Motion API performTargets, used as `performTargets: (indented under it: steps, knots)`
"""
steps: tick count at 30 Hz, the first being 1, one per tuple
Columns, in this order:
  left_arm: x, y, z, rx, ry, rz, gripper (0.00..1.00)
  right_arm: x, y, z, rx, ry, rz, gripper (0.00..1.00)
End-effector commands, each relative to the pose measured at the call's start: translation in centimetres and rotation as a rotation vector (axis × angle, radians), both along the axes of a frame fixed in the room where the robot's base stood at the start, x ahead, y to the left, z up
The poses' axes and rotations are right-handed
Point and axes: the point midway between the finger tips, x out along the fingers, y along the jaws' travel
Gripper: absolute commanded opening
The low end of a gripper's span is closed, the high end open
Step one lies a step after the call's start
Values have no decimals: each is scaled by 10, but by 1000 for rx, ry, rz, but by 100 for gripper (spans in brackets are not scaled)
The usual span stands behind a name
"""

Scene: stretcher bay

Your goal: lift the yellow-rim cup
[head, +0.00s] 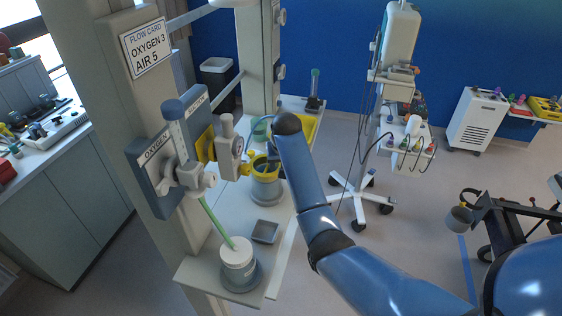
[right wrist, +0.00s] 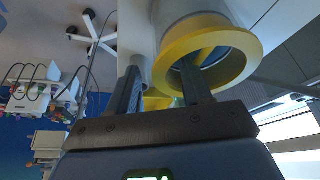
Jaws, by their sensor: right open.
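The yellow-rim cup (head: 266,188) is a grey cup with a wide yellow rim, standing on the pale shelf (head: 233,208) by the column in the head view. In the right wrist view its yellow rim (right wrist: 246,48) fills the upper right, with the mouth facing me. My right gripper (head: 270,164) is at the rim and partly hidden by its own arm. In the right wrist view the right gripper (right wrist: 161,68) is open; one finger overlaps the cup's mouth and the other is outside the rim. Whether either finger touches the cup cannot be told. My left gripper is not in view.
A white-lidded container (head: 238,265) with a green tube stands at the shelf's front. A small grey box (head: 265,232) lies between it and the cup. Oxygen flow meters (head: 178,150) jut from the column at left. A wheeled stand (head: 361,185) is behind, to the right.

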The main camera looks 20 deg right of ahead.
Motion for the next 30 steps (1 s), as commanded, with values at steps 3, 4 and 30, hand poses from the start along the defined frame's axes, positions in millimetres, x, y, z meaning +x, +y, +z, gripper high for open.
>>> performTargets:
  steps: [3,4,30]
  knots:
    - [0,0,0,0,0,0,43,0,0,0,0,0,0,48]
    - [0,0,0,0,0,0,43,0,0,0,0,0,0,43]
    - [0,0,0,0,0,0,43,-1,0,-1,-1,2,1,0]
